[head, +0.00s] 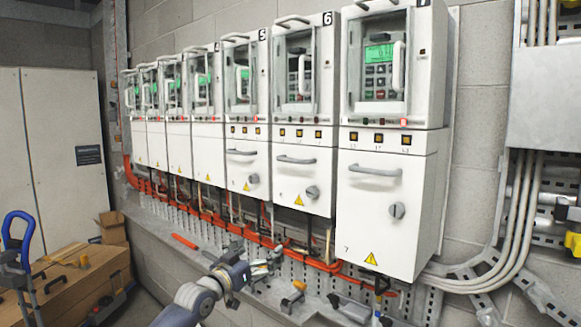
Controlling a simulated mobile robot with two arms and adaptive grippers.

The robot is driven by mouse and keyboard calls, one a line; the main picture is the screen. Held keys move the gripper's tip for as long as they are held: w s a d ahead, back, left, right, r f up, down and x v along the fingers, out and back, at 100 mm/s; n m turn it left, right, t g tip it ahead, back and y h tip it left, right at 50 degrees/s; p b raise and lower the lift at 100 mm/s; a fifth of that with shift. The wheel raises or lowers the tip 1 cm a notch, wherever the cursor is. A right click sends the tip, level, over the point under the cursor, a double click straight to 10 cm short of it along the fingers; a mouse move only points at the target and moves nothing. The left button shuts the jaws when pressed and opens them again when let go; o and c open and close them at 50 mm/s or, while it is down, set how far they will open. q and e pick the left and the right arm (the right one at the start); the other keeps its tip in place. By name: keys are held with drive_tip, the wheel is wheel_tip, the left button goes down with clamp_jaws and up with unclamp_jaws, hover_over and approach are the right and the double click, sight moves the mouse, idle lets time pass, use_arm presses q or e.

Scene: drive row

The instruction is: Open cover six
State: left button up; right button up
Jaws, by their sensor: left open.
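Drive unit six (328,45) is a white wall cabinet with a black 6 at its top right. Its clear upper cover (292,50) lies over the keypad and appears shut, with a pale upright handle (304,75) on its right side. Below is a white lower door with a grey bar handle (296,160) and a round knob (312,192); it looks shut. My left gripper (266,266) is open, low in front of the ledge and below units five and six, well apart from the cover. My right gripper is out of view.
Unit seven (425,85) stands right of six, unit five (234,135) left. Orange cables (290,251) and a ledge with tools run below. Conduits (510,225) and a grey box (545,100) are at right; a wooden crate (75,295) and blue-handled thing (18,235) at left.

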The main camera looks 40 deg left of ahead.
sight(290, 160)
use_arm(q)
drive_tip(key=s+d+r+m+t+h, duration=0.1)
drive_tip(key=s+d+r+t+h, duration=0.15)
drive_tip(key=r, duration=0.75)
drive_tip(key=s+d+r+m+t+h, duration=0.1)
drive_tip(key=s+d+r+m, duration=0.2)
drive_tip(key=r, duration=0.7)
drive_tip(key=shift+n, duration=0.7)
drive_tip(key=p+x, duration=0.1)
drive_tip(key=x, duration=0.2)
drive_tip(key=p+x, duration=0.1)
drive_tip(key=x, duration=0.2)
drive_tip(key=r+p+x, duration=0.1)
drive_tip(key=p+x, duration=0.1)
drive_tip(key=x, duration=0.1)
drive_tip(key=shift+d, duration=0.25)
drive_tip(key=shift+x, duration=1.05)
drive_tip(key=shift+f, duration=0.2)
drive_tip(key=c, duration=1.2)
wheel_tip(290, 160, down, 15)
drive_tip(key=b, duration=1.3)
drive_tip(key=shift+f+b, duration=0.55)
drive_tip(key=shift+b, duration=0.05)
